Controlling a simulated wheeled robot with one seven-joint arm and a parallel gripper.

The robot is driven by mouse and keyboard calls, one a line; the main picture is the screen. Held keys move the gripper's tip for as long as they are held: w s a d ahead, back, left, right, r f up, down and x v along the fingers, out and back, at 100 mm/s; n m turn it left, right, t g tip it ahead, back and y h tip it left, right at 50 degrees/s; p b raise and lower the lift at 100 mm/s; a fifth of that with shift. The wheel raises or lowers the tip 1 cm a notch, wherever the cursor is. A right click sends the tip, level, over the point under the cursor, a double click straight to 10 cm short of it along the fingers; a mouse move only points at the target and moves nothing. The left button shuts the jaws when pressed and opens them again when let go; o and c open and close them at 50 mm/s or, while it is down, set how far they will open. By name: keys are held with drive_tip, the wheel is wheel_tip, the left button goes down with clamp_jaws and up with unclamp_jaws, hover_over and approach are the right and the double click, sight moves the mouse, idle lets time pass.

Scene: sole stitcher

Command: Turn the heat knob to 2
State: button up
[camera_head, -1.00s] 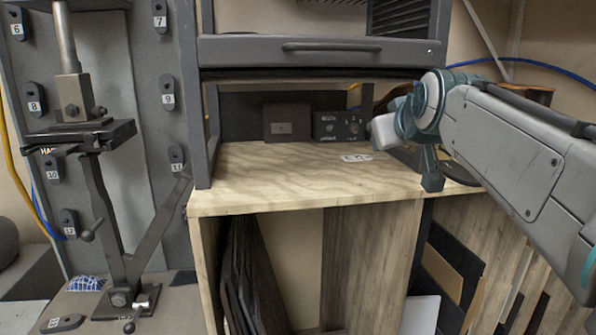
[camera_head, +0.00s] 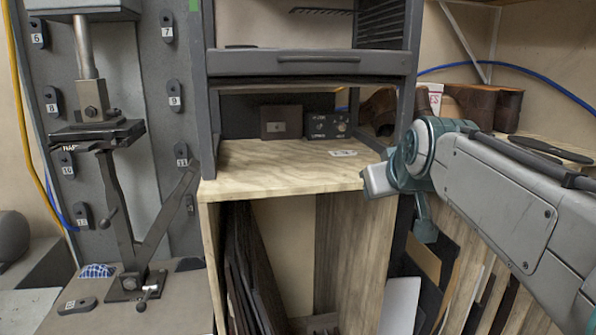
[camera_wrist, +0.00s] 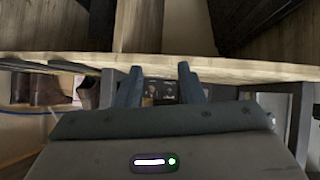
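A small black control box (camera_head: 326,125) with small knobs and pale markings stands at the back of the wooden shelf. It also shows in the wrist view (camera_wrist: 163,92), small and dark between my fingers. Which knob is the heat knob, and its setting, are too small to read. My gripper (camera_wrist: 159,86) is open and empty, its two fingers apart and pointing toward the box, with a clear distance between. In the head view the end of my arm is at the shelf's right front edge, and the fingers cannot be made out.
The wooden shelf (camera_head: 270,172) has clear room before the box, with a white label (camera_head: 343,153) on it. A brown box (camera_head: 281,122) stands left of the control box. A dark drawer unit (camera_head: 310,62) hangs above on posts. Brown leather items lie at the right.

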drive_tip(key=s+f+m+g+p, duration=0.2)
drive_tip(key=s+f+g+p, duration=0.4)
drive_tip(key=s+f, duration=1.2)
drive_tip(key=shift+s+a+f+m+g+h, duration=0.15)
drive_tip(key=shift+s+f+m+g+h, duration=0.2)
drive_tip(key=shift+s+g, duration=0.55)
drive_tip(key=shift+w, duration=0.1)
